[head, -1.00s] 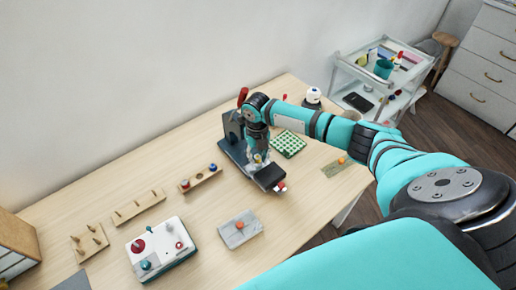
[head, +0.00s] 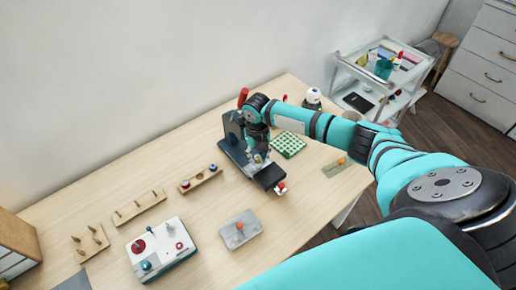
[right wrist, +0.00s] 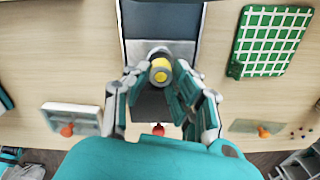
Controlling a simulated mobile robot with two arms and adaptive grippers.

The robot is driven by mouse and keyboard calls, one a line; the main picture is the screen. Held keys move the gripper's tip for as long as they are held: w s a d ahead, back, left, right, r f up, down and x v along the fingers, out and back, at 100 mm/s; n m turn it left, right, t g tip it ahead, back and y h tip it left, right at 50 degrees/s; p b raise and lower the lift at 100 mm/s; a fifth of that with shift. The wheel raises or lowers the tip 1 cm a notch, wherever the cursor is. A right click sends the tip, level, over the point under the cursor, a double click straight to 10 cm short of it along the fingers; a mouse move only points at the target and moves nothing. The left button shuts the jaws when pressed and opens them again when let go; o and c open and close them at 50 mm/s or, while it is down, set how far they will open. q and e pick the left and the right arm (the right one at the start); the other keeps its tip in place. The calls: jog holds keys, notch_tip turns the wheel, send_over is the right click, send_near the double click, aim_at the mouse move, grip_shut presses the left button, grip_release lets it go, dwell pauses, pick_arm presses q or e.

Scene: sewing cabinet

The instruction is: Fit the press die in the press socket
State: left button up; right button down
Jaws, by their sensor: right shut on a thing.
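The press (head: 233,130) stands on the table, with a grey upright, a red lever handle (head: 242,97) and a long dark base. My right gripper (head: 258,158) reaches down over the base, in front of the upright. In the right wrist view its fingers (right wrist: 163,88) are shut on the press die (right wrist: 160,70), a small cylinder with a yellow top and grey rim. The die appears upright over the press base (right wrist: 150,28). The press socket is not clearly visible; the gripper and die cover that area. I cannot tell whether the die touches it. My left gripper is out of view.
A green grid rack (head: 288,145) stands right of the press. A grey block with an orange knob (head: 240,230) and a white control box (head: 162,250) lie in front and left. Wooden peg boards (head: 139,207) lie left. Bare table surrounds the press base.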

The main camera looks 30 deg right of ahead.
pick_arm(q)
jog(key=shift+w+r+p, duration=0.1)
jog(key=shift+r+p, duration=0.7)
jog(key=shift+p, duration=0.1)
dwell(6.0)
